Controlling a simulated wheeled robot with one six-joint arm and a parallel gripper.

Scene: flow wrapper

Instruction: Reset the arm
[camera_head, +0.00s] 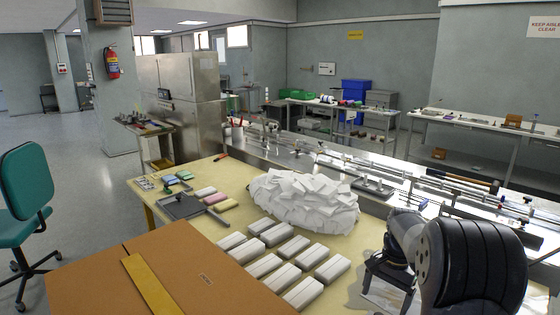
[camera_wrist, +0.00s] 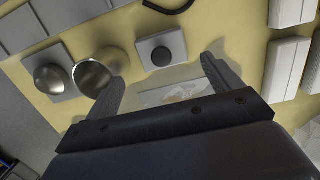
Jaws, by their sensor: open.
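My arm stands at the lower right of the head view, its dark grey upper part close to the camera. In the wrist view my gripper (camera_wrist: 163,92) has its two grey fingers spread wide with nothing between them. Below it is the yellow tabletop (camera_wrist: 225,28). A grey block with a round dark knob (camera_wrist: 162,56) lies just beyond the fingers. A shiny metal cup (camera_wrist: 95,75) is beside the left finger, and a metal dome on a plate (camera_wrist: 52,77) is left of that. A flat pale sheet with a printed picture (camera_wrist: 175,94) lies under the gap.
White wrapped blocks (camera_head: 268,262) stand in rows on the table, with a large pile of white packets (camera_head: 305,202) behind. A brown cardboard sheet (camera_head: 185,275) covers the front left. A long metal machine line (camera_head: 345,160) runs behind. A green chair (camera_head: 27,185) stands left on open floor.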

